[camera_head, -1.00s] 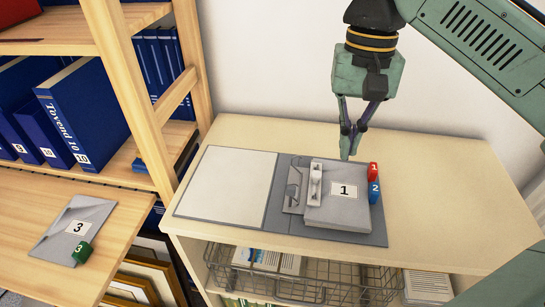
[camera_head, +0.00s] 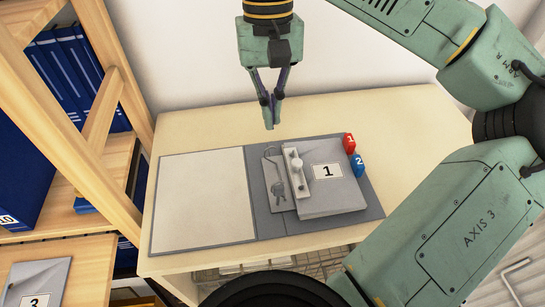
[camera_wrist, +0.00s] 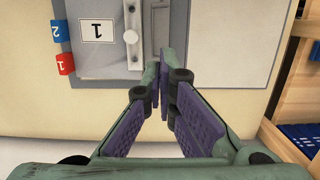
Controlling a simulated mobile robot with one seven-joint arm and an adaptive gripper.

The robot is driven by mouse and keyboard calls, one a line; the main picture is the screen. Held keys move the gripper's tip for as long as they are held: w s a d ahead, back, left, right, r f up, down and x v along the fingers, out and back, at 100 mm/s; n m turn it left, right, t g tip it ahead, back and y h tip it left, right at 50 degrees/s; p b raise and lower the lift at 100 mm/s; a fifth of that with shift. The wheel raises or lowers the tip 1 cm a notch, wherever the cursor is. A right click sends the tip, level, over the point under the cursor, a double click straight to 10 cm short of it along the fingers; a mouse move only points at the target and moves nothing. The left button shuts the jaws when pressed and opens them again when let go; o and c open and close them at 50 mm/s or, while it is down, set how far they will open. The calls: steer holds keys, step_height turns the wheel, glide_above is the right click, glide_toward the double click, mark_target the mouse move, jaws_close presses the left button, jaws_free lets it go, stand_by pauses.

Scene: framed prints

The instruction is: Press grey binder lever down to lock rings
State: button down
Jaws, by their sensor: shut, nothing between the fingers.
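An open grey binder (camera_head: 248,236) lies on the cream cabinet top, with a pale inner cover (camera_head: 200,200) on its left. Its metal ring mechanism with the lever (camera_head: 275,183) runs along the middle; the lever's exact position is too small to tell. My gripper (camera_head: 269,122) is shut and empty, pointing down above the binder's back edge, behind the mechanism. In the wrist view, the fingertips (camera_wrist: 163,62) appear beside the white bar (camera_wrist: 132,36), partly hiding the mechanism.
Red (camera_head: 349,143) and blue (camera_head: 358,164) numbered tabs stick out on the binder's right. A wooden shelf (camera_head: 105,120) with blue binders stands left. A grey sheet labelled 3 (camera_head: 38,283) lies on a lower wooden surface. Cabinet top (camera_head: 420,125) is bare at right. A wall stands behind.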

mark_target(278, 196)
steer(key=f, duration=0.5)
steer(key=s+f, duration=0.1)
steer(key=f, duration=0.1)
steer(key=shift+s+d+f, duration=0.1)
steer(key=shift+d+f, duration=0.05)
steer(key=s, duration=0.1)
steer(key=s+p, duration=0.1)
steer(key=s, duration=0.1)
steer(key=shift+s+d, duration=0.1)
steer(key=shift+d, duration=0.2)
steer(key=shift+s+f, duration=0.15)
steer(key=shift+s, duration=0.15)
steer(key=shift+a, duration=0.1)
steer(key=shift+s+d, duration=0.2)
steer(key=shift+a, duration=0.1)
